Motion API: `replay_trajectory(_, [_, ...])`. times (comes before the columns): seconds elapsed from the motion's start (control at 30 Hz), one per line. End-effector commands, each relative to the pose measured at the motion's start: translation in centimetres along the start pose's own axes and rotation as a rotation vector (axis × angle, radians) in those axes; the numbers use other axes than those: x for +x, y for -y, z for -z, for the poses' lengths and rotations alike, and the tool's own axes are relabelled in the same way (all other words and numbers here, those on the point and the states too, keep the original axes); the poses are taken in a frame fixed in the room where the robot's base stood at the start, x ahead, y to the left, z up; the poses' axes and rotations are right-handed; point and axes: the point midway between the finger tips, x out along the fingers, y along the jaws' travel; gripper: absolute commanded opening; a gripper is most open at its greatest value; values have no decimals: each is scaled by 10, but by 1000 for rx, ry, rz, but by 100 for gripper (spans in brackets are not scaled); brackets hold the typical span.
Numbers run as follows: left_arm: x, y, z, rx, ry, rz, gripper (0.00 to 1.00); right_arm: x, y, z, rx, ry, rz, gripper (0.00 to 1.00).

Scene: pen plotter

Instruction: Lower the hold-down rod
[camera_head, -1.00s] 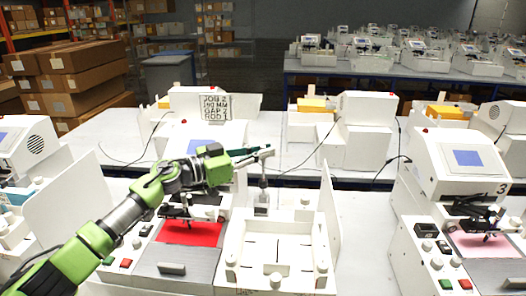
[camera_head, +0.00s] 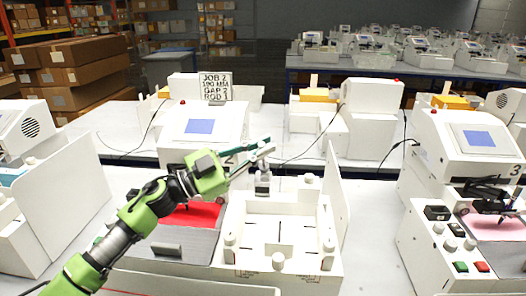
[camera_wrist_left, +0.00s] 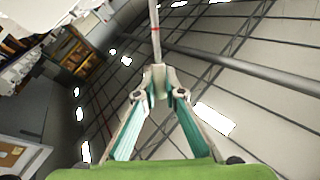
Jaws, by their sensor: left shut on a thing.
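My left gripper (camera_head: 266,149) reaches in from the left, tilted up toward its tips, above the white machine with the open tray (camera_head: 240,262). In the left wrist view its two teal-lined fingers (camera_wrist_left: 157,82) are shut on a thin pale rod (camera_wrist_left: 155,35) with a red ring. The hold-down rod is mostly hidden by the fingertips in the head view; a short upright length shows above its grey block (camera_head: 262,186) at the tray's back edge. My right gripper is in neither view.
A white side panel (camera_head: 337,190) stands right of the tray. A screen unit (camera_head: 199,127) and a job sign (camera_head: 215,86) stand behind. Another machine (camera_head: 470,140) is at the right. A bare strip of table (camera_head: 375,225) lies between the machines.

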Motion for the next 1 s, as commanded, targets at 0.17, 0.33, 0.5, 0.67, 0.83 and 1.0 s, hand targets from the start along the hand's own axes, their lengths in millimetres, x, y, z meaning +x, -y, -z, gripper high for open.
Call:
replay_trajectory(0.17, [-7,-11,-4,55,-38,2,0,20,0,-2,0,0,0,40])
replay_trajectory(0.33, [-9,-14,-2,81,-55,3,0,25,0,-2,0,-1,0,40])
replay_trajectory(0.5, [-9,-14,-1,87,-58,3,0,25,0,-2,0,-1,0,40])
replay_trajectory(0.67, [-9,-14,-1,87,-58,3,0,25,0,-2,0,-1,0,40])
replay_trajectory(0.83, [-9,-14,-1,86,-58,3,27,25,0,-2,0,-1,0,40])
replay_trajectory(1.0, [-9,-14,-1,86,-58,3,27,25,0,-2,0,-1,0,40])
